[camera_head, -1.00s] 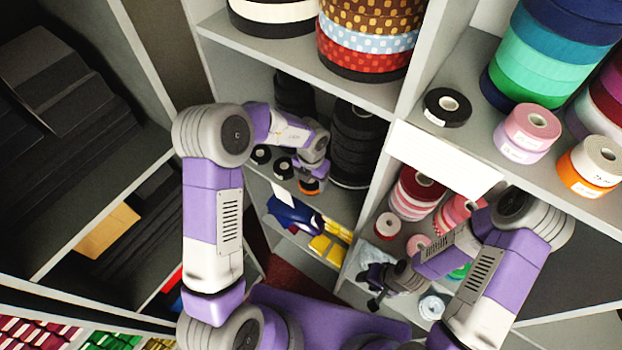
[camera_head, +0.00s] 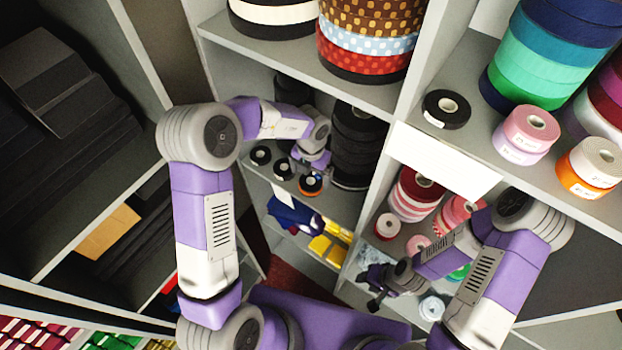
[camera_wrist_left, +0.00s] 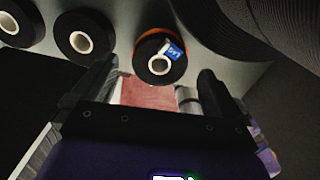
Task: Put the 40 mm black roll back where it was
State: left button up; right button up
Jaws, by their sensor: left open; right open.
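A small black roll with a white core and a blue label sits on top of an orange roll; this stack shows in the left wrist view (camera_wrist_left: 150,48) and on the middle shelf in the head view (camera_head: 311,184). Two more small black rolls, a middle one (camera_head: 283,169) and a left one (camera_head: 260,156), stand beside it in a row. No size can be read on any label. My left gripper (camera_wrist_left: 158,76) is open, its fingers on either side of the stack's near edge and apart from it. My right gripper (camera_head: 376,290) is open and empty, low at the right.
Tall stacks of large black rolls (camera_head: 358,140) stand right beside and behind the row. Pink and red rolls (camera_head: 417,192) fill the right compartment. A black roll (camera_head: 446,108) lies on the upper right shelf. Folded blue and yellow cloth (camera_head: 328,246) lies below.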

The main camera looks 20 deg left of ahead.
aim_at(311, 180)
pick_arm(q)
notch_tip(311, 180, up, 8)
jog(key=shift+f, duration=0.15)
dwell(0.6)
